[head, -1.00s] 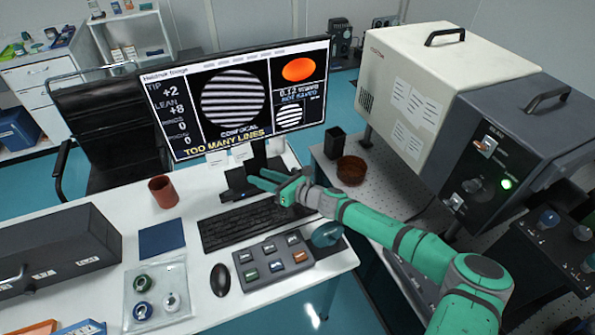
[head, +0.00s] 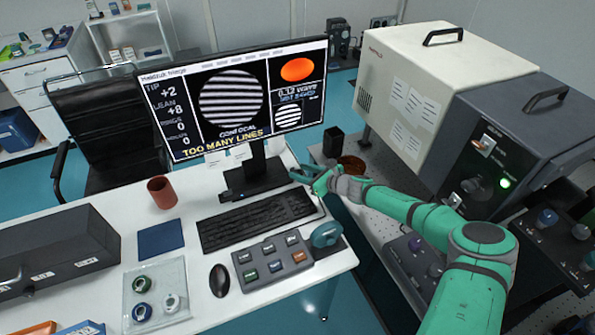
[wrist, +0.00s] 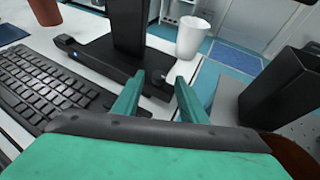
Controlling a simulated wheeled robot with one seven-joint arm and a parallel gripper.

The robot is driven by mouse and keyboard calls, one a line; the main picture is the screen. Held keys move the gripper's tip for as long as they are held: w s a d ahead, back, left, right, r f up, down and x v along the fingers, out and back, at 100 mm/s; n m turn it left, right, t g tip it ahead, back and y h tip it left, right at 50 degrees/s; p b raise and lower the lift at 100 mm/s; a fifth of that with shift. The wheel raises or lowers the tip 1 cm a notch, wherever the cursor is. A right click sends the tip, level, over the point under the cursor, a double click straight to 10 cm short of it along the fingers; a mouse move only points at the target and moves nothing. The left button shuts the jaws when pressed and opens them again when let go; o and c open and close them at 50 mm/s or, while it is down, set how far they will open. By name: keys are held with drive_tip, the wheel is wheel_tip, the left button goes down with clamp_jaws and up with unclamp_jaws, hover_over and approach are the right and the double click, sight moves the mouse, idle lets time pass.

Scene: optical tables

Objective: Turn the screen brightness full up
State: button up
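The screen (head: 235,100) is lit and shows striped discs, an orange oval and the words "TOO MANY LINES". Its dark stand base (head: 262,180) rests on the white desk. In the wrist view the base (wrist: 95,62) has a small blue light at its left end. A small pale knob-like part (wrist: 160,80) shows at its right end, between my fingertips in the picture; I cannot tell if they touch it. My gripper (head: 305,178) is open and empty, just right of the base. It also shows in the wrist view (wrist: 160,88).
The keyboard (head: 258,221) lies in front of the stand, with a button box (head: 272,260) nearer. A white cup (wrist: 193,37) stands beyond my fingers. A black holder (wrist: 280,90) and brown dish (head: 352,165) are to the right, on the neighbouring table.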

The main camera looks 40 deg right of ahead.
drive_tip(key=shift+x, duration=1.15)
drive_tip(key=shift+c, duration=0.4)
clamp_jaws()
drive_tip(key=shift+m+h, duration=0.3)
drive_tip(key=shift+h, duration=0.1)
